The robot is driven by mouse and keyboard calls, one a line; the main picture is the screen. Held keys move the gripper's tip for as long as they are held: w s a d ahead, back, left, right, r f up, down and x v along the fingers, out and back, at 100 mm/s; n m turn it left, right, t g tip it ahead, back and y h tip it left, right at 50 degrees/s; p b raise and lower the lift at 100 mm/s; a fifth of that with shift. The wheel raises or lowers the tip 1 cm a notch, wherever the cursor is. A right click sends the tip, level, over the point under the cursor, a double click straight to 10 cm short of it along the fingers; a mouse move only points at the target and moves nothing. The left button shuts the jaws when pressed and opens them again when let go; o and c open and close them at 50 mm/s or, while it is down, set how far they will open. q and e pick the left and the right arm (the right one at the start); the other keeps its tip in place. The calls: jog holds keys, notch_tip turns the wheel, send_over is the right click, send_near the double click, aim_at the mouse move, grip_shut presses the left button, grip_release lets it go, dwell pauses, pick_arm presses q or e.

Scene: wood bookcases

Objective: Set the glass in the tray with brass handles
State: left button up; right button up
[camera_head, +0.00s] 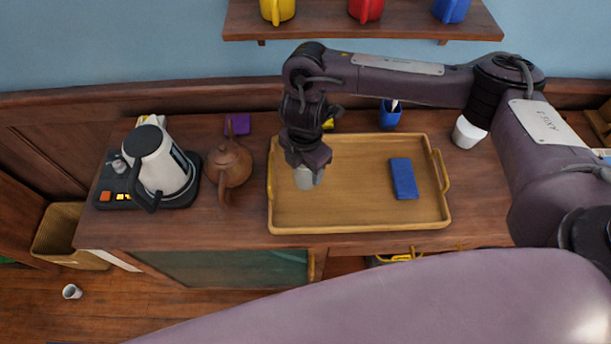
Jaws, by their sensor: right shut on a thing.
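The wooden tray with brass handles (350,218) lies on the cabinet top, with a handle at its left and right ends. My right gripper (307,166) points down over the left part of the tray. It is shut on the glass (303,181), a small pale grey cup shape showing below the fingers. The gripper hides the upper part of the glass. I cannot tell whether its base touches the tray floor. A flat blue object (403,178) lies in the right part of the tray. My left gripper is not in view.
A brown teapot (230,165) stands close left of the tray, with a white kettle (160,165) further left. A blue cup (390,115) stands behind the tray and a white cup (467,133) to its right. The tray's middle is clear. A shelf (360,27) hangs above.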

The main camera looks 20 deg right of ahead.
aim_at(305, 177)
jog(key=shift+f+b, duration=0.5)
jog(key=shift+f, duration=1.55)
jog(key=shift+f, duration=0.2)
jog(key=o, duration=1.1)
jog(key=shift+r, duration=0.6)
notch_tip(305, 177, up, 11)
jog(key=p, duration=0.1)
jog(key=shift+r+p, duration=0.15)
jog(key=shift+p, duration=0.25)
